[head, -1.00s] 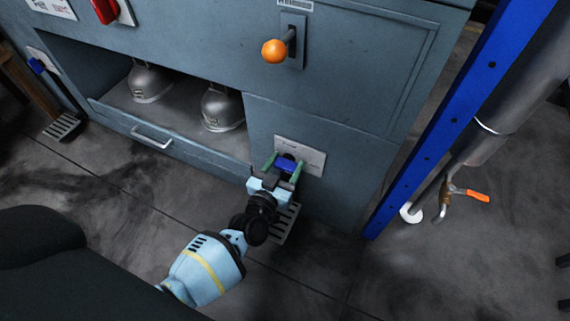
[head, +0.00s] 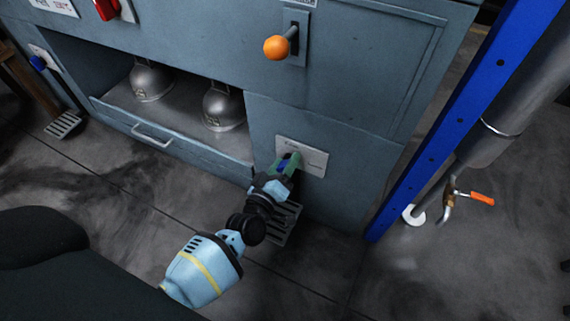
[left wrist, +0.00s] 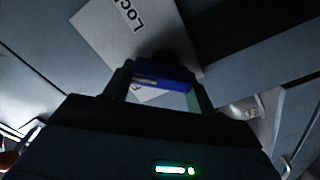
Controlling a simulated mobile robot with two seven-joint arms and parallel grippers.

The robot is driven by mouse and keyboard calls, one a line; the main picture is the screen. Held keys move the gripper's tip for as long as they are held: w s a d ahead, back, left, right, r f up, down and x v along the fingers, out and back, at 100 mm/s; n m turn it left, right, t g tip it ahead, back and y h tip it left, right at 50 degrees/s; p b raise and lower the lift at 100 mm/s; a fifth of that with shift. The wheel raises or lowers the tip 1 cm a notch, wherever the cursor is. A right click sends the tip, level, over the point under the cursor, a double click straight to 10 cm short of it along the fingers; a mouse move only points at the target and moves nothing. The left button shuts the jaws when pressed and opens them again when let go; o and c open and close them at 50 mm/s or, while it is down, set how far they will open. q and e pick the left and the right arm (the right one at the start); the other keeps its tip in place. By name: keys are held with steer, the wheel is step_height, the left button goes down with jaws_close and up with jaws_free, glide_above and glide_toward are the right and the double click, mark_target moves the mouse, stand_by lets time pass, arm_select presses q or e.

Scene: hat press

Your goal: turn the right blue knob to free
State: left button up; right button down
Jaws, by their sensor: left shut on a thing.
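The right blue knob (left wrist: 162,76) sits on a white label plate (left wrist: 105,28) with dark lettering starting "LOC". In the head view the same plate (head: 314,161) is on the lower right front of the grey-blue press, and the knob is mostly hidden by the fingers. My left gripper (head: 287,165) is shut on the knob, a green finger on each side, and is rolled at an angle. In the left wrist view the fingers (left wrist: 158,88) flank the knob and the plate looks tilted. My right gripper is not in view.
Another blue knob (head: 38,63) is at the far left. An orange-ended lever (head: 277,47) stands out above. Metal hat forms (head: 222,108) sit in the open bay over a drawer handle (head: 151,136). A blue post (head: 440,135) and a pipe valve with orange handle (head: 481,198) are at right.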

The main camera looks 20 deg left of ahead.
arm_select(q)
steer(key=n, duration=0.1)
steer(key=n+b, duration=0.1)
steer(key=n, duration=0.3)
steer(key=shift+a+f, duration=0.1)
steer(key=shift+f, duration=0.15)
steer(key=shift+n+b, duration=0.55)
steer(key=shift+n, duration=1.05)
steer(key=o, duration=0.8)
steer(key=shift+c, duration=0.2)
steer(key=shift+o, duration=1.1)
steer(key=shift+a, duration=0.1)
